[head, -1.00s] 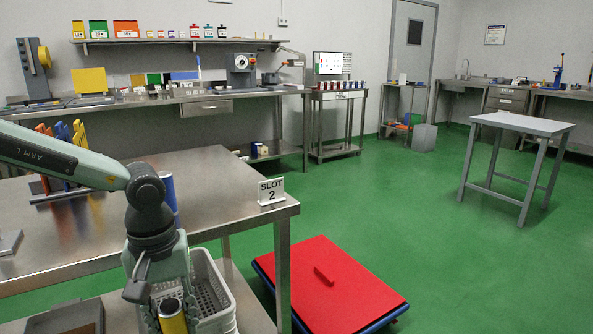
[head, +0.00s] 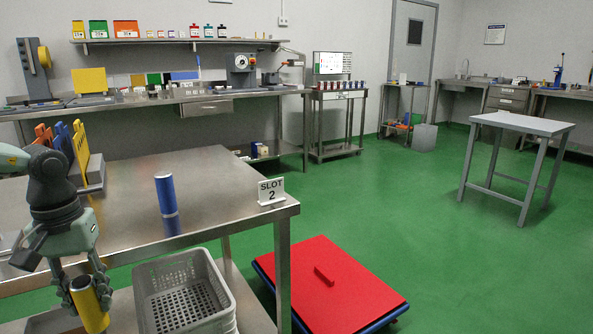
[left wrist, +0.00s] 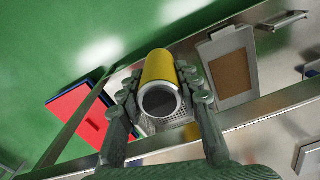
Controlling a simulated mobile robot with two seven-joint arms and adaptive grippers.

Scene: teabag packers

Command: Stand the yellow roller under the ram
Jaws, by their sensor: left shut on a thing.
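The yellow roller (head: 95,313) is in the fingers of my left gripper (head: 88,290) at the lower left of the head view, in front of the near steel table. It is a yellow cylinder with a dark end, slightly tilted. In the left wrist view the roller (left wrist: 158,68) sits between the two fingers of the left gripper (left wrist: 158,95), its dark round end facing the camera. A small blue upright press (head: 558,77) stands on the far right bench; its ram is too small to make out. My right gripper is not in view.
A grey perforated basket (head: 150,300) is just right of the gripper. A red platform (head: 350,285) lies on the floor. The green floor beyond is open.

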